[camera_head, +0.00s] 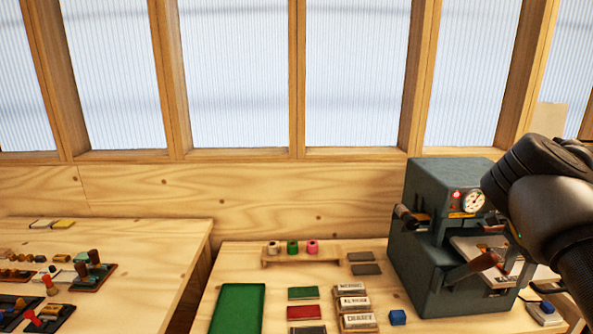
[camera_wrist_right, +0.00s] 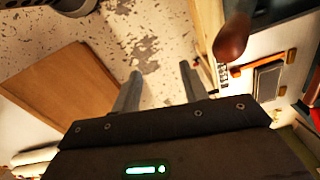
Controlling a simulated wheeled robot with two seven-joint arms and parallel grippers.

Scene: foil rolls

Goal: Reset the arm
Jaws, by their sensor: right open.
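My right arm (camera_head: 545,195) comes in from the right edge in the head view, in front of the right side of a grey-green press (camera_head: 415,270). Its fingers cannot be made out there. In the right wrist view my right gripper (camera_wrist_right: 160,88) is open, with its two grey fingers apart and nothing between them. Speckled floor shows beyond the fingers. A dark red handle knob (camera_wrist_right: 232,40) is to the right of the fingers, apart from them. My left arm and gripper are not in view.
Three foil rolls, white (camera_head: 274,247), green (camera_head: 292,247) and pink (camera_head: 312,247), sit on a small wooden rack. A second table (camera_head: 150,250) stands left.

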